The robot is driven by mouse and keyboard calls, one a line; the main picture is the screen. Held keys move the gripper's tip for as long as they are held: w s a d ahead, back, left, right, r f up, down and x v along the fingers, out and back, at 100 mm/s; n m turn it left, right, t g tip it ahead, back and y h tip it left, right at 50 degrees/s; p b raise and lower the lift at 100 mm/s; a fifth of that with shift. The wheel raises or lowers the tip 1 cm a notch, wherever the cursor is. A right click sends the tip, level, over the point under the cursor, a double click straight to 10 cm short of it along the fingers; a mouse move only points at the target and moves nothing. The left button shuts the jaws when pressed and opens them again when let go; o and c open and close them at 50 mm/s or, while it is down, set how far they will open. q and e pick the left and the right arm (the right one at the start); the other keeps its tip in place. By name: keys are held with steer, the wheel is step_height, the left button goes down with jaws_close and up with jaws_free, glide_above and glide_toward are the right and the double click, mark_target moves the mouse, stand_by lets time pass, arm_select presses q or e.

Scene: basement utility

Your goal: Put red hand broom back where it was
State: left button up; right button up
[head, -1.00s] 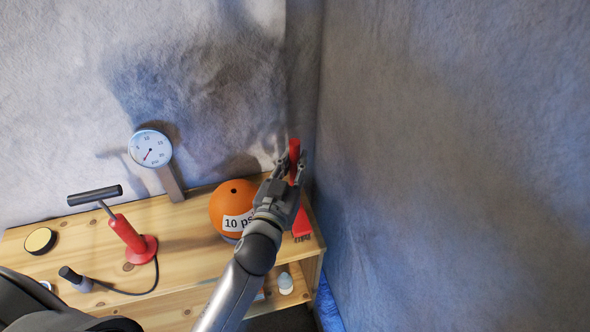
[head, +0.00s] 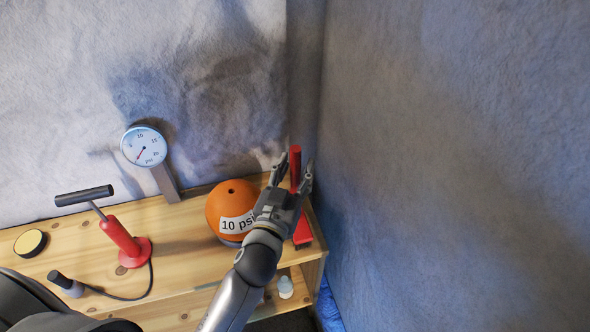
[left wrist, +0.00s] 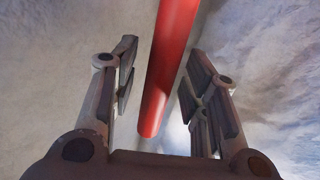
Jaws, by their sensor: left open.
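The red hand broom (head: 303,229) stands upright at the right end of the wooden shelf, its handle pointing up near the wall corner. My left gripper (head: 293,172) is open, with its fingers on either side of the broom's handle. In the left wrist view the red handle (left wrist: 168,75) passes between the two spread fingers (left wrist: 160,90), with a gap visible on both sides. The lower part of the broom is partly hidden behind my gripper in the head view. My right gripper is not in view.
An orange ball (head: 231,204) labelled 10 psi sits just left of my gripper. A small white bottle (head: 285,287) is on the lower shelf. Walls close in behind and right.

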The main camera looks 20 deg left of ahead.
arm_select(q)
steer(key=shift+r, duration=0.15)
steer(key=s+b, duration=0.2)
steer(key=s, duration=1)
steer(key=shift+b, duration=0.4)
